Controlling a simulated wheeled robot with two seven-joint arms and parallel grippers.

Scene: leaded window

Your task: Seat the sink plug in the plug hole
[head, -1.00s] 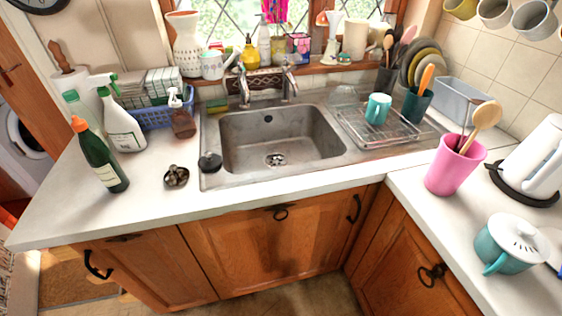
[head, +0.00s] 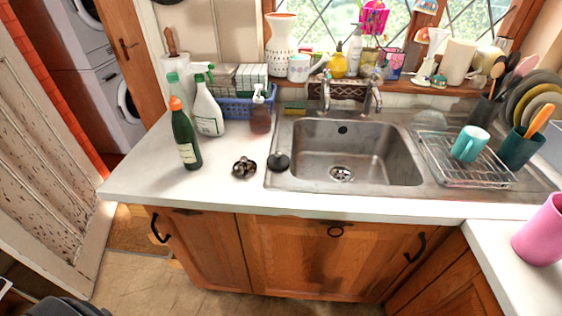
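The black sink plug (head: 278,161) appears to be the round dark piece resting on the left rim of the steel sink (head: 300,184), beside the basin. The plug hole (head: 341,174) is a round metal drain in the basin floor, to the right of the plug. It looks uncovered and the basin is empty. Neither of my grippers is in view.
A dark metal object (head: 244,168) lies on the counter left of the plug. A green bottle (head: 185,137) and spray bottle (head: 207,108) stand further left. The taps (head: 326,90) rise behind the basin. A wire rack (head: 468,168) with a teal mug stands right.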

